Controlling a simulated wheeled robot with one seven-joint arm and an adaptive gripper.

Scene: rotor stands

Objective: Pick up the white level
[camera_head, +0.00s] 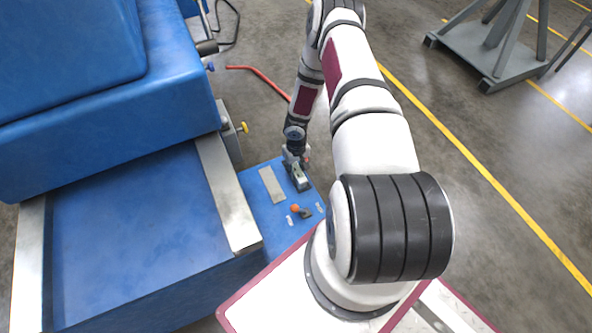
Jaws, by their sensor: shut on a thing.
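My gripper (298,176) is low over the right part of a small blue work surface (262,222), pointing down. It is shut on a small pale thing, which I take to be the white level (297,171). The thing is small in this view and partly hidden by the dark fingers. I cannot tell whether it still touches the surface.
A flat grey plate (272,185) lies just left of my gripper. An orange-tipped tool (301,211) and small metal pieces (290,220) lie nearer. A large blue machine (150,170) stands at left. A red bar (262,80) lies behind; a grey stand (495,50) is far right.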

